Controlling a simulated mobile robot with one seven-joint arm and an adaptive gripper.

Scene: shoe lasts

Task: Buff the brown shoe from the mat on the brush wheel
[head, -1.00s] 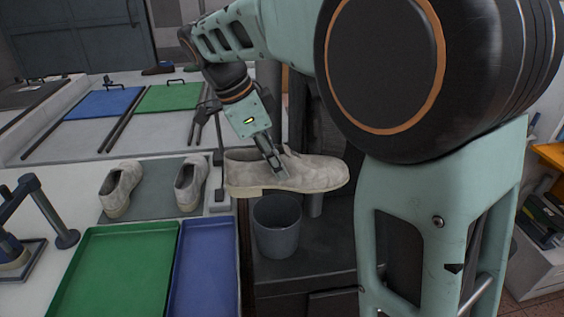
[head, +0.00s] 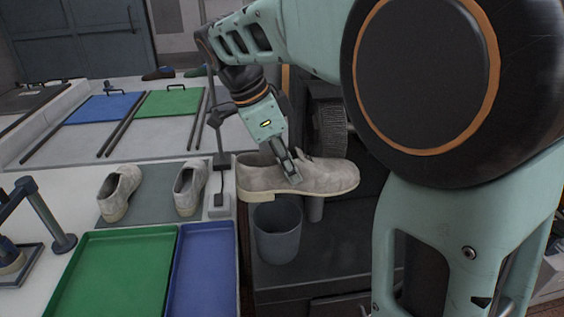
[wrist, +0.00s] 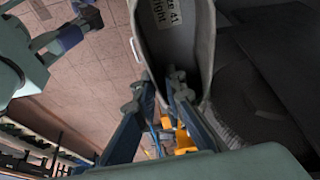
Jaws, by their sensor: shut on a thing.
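My gripper (head: 288,174) is shut on a pale grey-beige shoe (head: 325,178), gripping it near its opening. The shoe is roughly level, toe to the right, above a grey bin. In the wrist view the shoe (wrist: 199,45) shows its inside, with a label reading 41 and "right". The brush wheel (head: 329,126) is a dark bristled wheel just behind and above the shoe in the head view; I cannot tell whether they touch. The dark grey mat (head: 154,207) carries two more pale grey-beige shoes, one at left (head: 119,193) and one at right (head: 190,188). The held shoe does not look brown.
A grey bin (head: 278,232) stands below the held shoe. A green tray (head: 118,275) and a blue tray (head: 203,275) lie in front of the mat. A dark post stand (head: 221,165) is left of the shoe.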

